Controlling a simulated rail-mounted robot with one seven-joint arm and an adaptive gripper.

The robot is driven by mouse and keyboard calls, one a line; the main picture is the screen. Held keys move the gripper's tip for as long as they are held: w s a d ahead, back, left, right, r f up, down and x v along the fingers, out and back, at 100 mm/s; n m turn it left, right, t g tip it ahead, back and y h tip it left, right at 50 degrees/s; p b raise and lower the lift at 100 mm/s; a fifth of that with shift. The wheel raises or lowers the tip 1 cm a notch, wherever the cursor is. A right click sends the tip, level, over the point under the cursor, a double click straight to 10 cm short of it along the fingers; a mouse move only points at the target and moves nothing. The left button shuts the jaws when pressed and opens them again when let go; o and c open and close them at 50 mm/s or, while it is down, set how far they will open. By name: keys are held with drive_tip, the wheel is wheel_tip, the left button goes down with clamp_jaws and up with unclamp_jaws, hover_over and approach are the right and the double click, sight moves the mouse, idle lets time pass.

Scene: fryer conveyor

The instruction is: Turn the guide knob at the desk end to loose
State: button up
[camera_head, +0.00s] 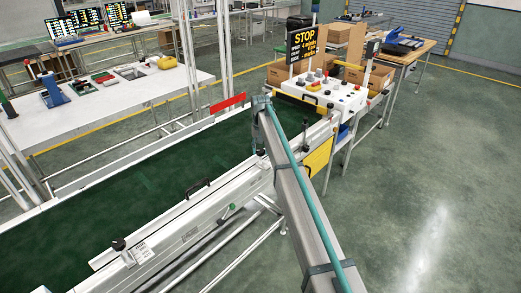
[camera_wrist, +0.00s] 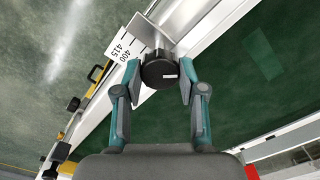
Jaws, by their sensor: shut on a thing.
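A round black knob (camera_wrist: 158,70) with a small white mark on its face sits between the two fingers of my gripper (camera_wrist: 159,82) in the wrist view. The fingers press on it from both sides, and my gripper is shut on it. The knob is mounted at the pale guide rail beside a white scale plate (camera_wrist: 125,48) reading 400 and 415. In the camera_head view my arm reaches over the conveyor toward the desk end; my fingers and the gripped knob cannot be made out there.
The green conveyor belt (camera_head: 165,165) runs along the rail. Another black knob (camera_head: 118,243) is at the near end. A control desk (camera_head: 345,93) with buttons and a STOP sign (camera_head: 306,42) stands at the far end. A white table (camera_head: 110,100) is at left. The floor at right is clear.

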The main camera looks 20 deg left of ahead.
drive_tip(key=o, duration=1.2)
drive_tip(key=shift+c, duration=0.2)
drive_tip(key=shift+r, duration=0.1)
wheel_tip(320, 180, up, 12)
